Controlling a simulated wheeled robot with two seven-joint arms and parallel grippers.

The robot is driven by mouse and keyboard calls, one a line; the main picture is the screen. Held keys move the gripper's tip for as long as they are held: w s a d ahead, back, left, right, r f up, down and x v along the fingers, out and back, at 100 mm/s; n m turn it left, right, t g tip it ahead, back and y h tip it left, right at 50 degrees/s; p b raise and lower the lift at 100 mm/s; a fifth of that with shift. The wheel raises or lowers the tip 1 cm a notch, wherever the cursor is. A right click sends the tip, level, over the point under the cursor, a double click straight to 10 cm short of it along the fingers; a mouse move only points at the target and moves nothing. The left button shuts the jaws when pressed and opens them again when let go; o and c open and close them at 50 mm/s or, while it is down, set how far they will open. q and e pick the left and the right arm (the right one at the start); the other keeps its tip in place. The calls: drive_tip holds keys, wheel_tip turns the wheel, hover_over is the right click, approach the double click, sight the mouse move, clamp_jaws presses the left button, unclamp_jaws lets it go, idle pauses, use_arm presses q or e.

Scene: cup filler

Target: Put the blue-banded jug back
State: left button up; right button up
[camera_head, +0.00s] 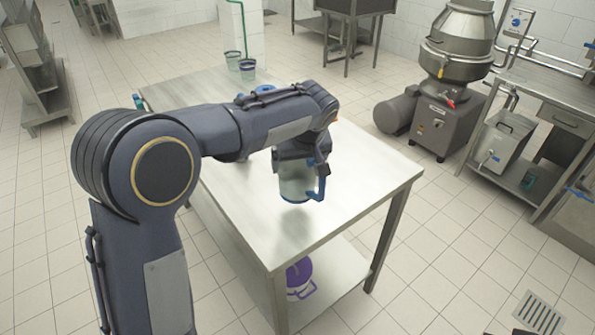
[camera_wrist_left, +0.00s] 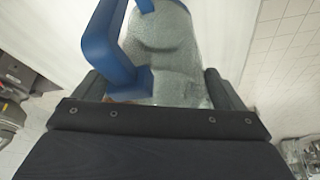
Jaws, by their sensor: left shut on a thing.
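The blue-banded jug (camera_head: 296,184) is a clear, greenish jug with a blue handle and a blue band at its base. My left gripper (camera_head: 298,160) is shut on it and holds it upright from above, over the front part of the steel table (camera_head: 345,195). A dark patch below the jug on the table looks like its shadow, so the jug seems to be a little above the top. In the left wrist view the jug (camera_wrist_left: 172,60) sits between the two dark fingers, its blue handle on the left. My right gripper is not in view.
A blue item shows partly behind my arm. A purple container (camera_head: 299,276) stands on the lower shelf. The tabletop right of the jug is clear.

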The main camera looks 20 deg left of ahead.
use_arm(q)
drive_tip(key=shift+w+a+f, duration=0.2)
drive_tip(key=shift+w+f, duration=0.2)
drive_tip(key=shift+f, duration=0.1)
drive_tip(key=shift+w+a+f, duration=0.15)
drive_tip(key=shift+w+f, duration=0.2)
drive_tip(key=shift+f, duration=0.15)
drive_tip(key=shift+w+f, duration=0.15)
drive_tip(key=shift+f, duration=1.55)
drive_tip(key=shift+f, duration=0.1)
drive_tip(key=o, duration=1.5)
drive_tip(key=shift+o, duration=0.2)
drive_tip(key=v, duration=1.2)
drive_tip(key=s+a+f+m+h, duration=0.1)
drive_tip(key=s+a+h, duration=0.1)
drive_tip(key=s+a, duration=0.45)
drive_tip(key=s+a+f+m+h, duration=0.1)
drive_tip(key=s+a+h, duration=0.15)
drive_tip(key=s, duration=0.65)
drive_tip(key=s+d+f+m+h, duration=0.1)
drive_tip(key=s+f, duration=0.2)
drive_tip(key=s, duration=0.4)
drive_tip(key=s+d+f+m+t, duration=0.1)
drive_tip(key=s+f, duration=0.2)
drive_tip(key=s, duration=0.4)
drive_tip(key=shift+s+t+h, duration=0.3)
drive_tip(key=shift+s+h, duration=0.05)
drive_tip(key=shift+s, duration=0.05)
